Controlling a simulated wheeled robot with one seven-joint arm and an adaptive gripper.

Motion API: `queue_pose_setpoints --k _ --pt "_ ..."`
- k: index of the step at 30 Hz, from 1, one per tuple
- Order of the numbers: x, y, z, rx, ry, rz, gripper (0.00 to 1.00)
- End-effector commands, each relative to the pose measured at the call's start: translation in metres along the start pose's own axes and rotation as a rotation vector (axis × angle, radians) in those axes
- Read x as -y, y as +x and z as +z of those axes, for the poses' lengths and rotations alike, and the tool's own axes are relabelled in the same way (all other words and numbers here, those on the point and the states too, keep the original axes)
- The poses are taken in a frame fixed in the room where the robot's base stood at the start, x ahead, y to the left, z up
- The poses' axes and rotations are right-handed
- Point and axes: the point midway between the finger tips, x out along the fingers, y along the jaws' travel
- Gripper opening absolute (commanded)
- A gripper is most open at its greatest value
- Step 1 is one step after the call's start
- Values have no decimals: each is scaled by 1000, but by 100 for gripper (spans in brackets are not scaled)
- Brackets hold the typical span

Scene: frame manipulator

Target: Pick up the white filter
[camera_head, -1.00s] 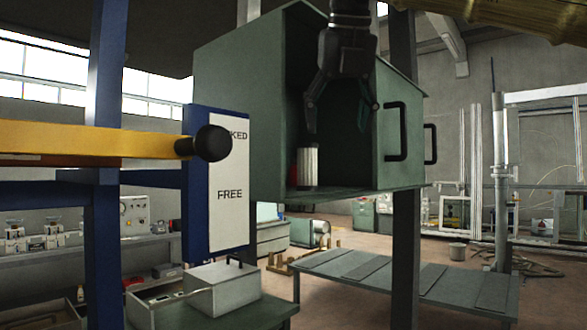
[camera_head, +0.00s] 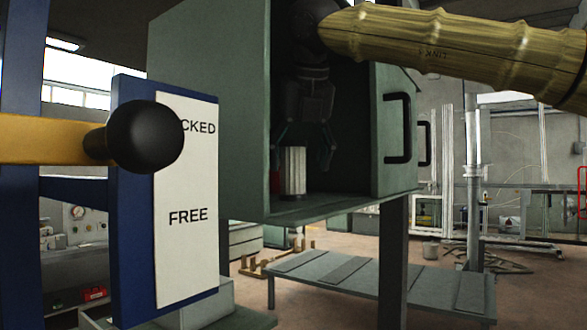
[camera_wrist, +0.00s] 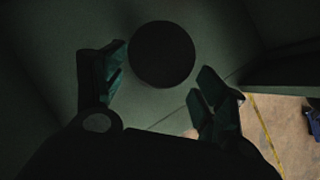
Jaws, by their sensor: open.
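The white filter (camera_head: 293,170) is a ribbed upright cylinder standing on the floor of an open green cabinet (camera_head: 215,140). My gripper (camera_head: 303,160) is inside the cabinet, pointing down and open, with nothing held. In the head view its fingers hang to the left and right of the filter's upper part. In the wrist view, a dark round top (camera_wrist: 162,54), apparently the filter's, shows between and slightly beyond the open fingertips of my gripper (camera_wrist: 160,65). I cannot tell whether either finger touches it.
The cabinet's right side panel (camera_head: 395,150) with a black handle stands close by. A blue post with a LOCKED/FREE sign (camera_head: 187,200) and a yellow bar with a black knob (camera_head: 145,137) are at left. A low grey bench (camera_head: 370,285) is below.

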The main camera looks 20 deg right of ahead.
Motion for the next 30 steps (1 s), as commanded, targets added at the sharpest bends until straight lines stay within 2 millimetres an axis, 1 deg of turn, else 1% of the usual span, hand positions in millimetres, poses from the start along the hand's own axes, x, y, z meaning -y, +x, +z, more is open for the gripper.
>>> queue_pose_setpoints --k 3,7,12,15,22,26,27,29,30 --pt "-1 8 0 0 -2 -1 72" --pt "0 18 -4 4 0 0 72" --pt "0 40 -4 4 2 -1 72" --pt "-2 48 -2 2 1 0 72" --pt "-4 50 -2 1 -2 0 72" --pt "-2 50 -2 2 0 0 48" --pt "-2 50 -2 2 0 -1 41" --pt "-2 50 -2 2 0 0 30" --pt "-3 50 -2 2 0 0 22"
